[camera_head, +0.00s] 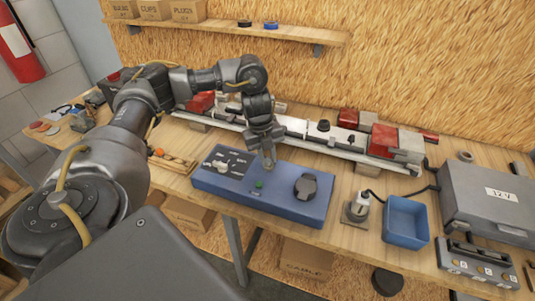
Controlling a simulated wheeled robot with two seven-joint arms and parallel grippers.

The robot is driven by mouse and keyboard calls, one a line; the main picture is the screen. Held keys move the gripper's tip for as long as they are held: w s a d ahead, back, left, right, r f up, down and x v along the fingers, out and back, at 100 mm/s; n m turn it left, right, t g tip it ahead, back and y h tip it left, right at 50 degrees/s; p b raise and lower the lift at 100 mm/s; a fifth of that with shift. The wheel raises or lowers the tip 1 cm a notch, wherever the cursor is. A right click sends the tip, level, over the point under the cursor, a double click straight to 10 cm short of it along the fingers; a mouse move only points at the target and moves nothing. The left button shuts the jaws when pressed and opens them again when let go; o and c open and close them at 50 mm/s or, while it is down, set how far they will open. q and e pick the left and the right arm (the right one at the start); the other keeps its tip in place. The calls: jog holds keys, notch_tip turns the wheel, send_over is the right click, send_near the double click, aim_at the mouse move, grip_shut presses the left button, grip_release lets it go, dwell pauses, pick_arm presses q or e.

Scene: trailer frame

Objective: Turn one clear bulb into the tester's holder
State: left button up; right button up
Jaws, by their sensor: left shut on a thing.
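The tester is a blue box (240,197) on the front of the bench, with printed labels on its left part, a green button (259,184) and a dark round part (306,186) on its right. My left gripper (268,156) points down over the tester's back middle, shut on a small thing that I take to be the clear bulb. The fingers cover most of it, and its glass is too small to make out. The holder below the fingertips is largely hidden, so I cannot tell whether the bulb touches it. My right gripper is out of view.
A wooden rack (176,163) with small bulbs stands left of the tester. A lamp socket (356,209) and an open blue bin (405,222) stand to its right, then a grey 12 V box (495,197) and a switch panel (478,266). A long light bar (300,130) lies behind.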

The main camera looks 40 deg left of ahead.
pick_arm(q)
jog(key=shift+m+p, duration=0.5)
jog(key=shift+m, duration=0.6)
jog(key=shift+w+f+m+g, duration=0.1)
jog(key=shift+m+g, duration=0.2)
jog(key=shift+m, duration=0.3)
jog(key=shift+m+p, duration=0.65)
jog(key=shift+m, duration=0.05)
jog(key=shift+m+p, duration=0.3)
jog(key=shift+m, duration=0.7)
jog(key=o, duration=1.2)
